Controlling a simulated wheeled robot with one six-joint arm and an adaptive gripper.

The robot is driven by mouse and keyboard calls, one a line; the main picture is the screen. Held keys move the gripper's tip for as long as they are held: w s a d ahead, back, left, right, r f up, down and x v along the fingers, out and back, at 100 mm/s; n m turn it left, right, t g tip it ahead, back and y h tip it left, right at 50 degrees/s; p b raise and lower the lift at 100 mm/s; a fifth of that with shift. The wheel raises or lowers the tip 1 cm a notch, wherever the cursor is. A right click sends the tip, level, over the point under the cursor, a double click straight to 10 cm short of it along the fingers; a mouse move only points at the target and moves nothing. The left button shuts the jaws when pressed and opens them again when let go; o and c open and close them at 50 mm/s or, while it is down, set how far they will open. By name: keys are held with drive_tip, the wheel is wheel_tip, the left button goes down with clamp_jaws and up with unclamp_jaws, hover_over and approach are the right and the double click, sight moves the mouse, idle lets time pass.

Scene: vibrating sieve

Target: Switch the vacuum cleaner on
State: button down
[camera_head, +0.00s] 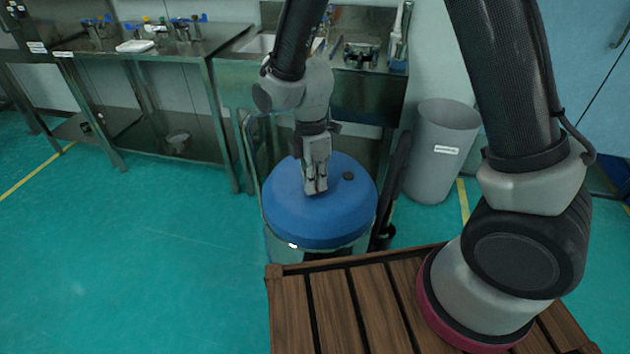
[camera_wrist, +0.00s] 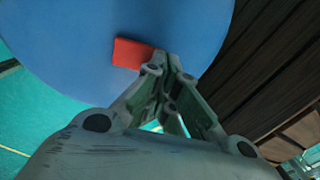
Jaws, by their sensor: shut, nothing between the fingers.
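The vacuum cleaner (camera_head: 285,215) stands on the floor just beyond my wooden deck, with a round blue lid. The lid (camera_wrist: 70,40) also fills much of the wrist view. A red switch (camera_wrist: 131,53) sits on the lid, and my fingertips are right beside it, partly covering its right end. My gripper (camera_head: 316,190) is shut and empty, pointing down at the lid. It also shows in the wrist view (camera_wrist: 168,60). I cannot tell whether the fingertips touch the switch or whether it is pressed. In the head view my gripper hides most of the switch.
A grey bin (camera_head: 440,150) stands behind to the right. A steel sink bench (camera_head: 365,100) is behind the vacuum, and a steel table (camera_head: 130,50) is at left. The left floor is clear.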

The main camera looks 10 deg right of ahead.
drive_tip(key=shift+s+d+f, duration=0.1)
drive_tip(key=shift+s+f, duration=0.15)
drive_tip(key=shift+f, duration=0.2)
drive_tip(key=shift+w+r, duration=0.1)
drive_tip(key=shift+w+a+r, duration=0.25)
drive_tip(key=shift+w+r, duration=0.15)
drive_tip(key=shift+w, duration=0.25)
drive_tip(key=shift+r, duration=0.25)
wheel_tip(320, 180, up, 13)
drive_tip(key=s, duration=0.1)
drive_tip(key=shift+s+d+r, duration=0.15)
drive_tip(key=shift+s+d, duration=0.1)
drive_tip(key=shift+s, duration=0.15)
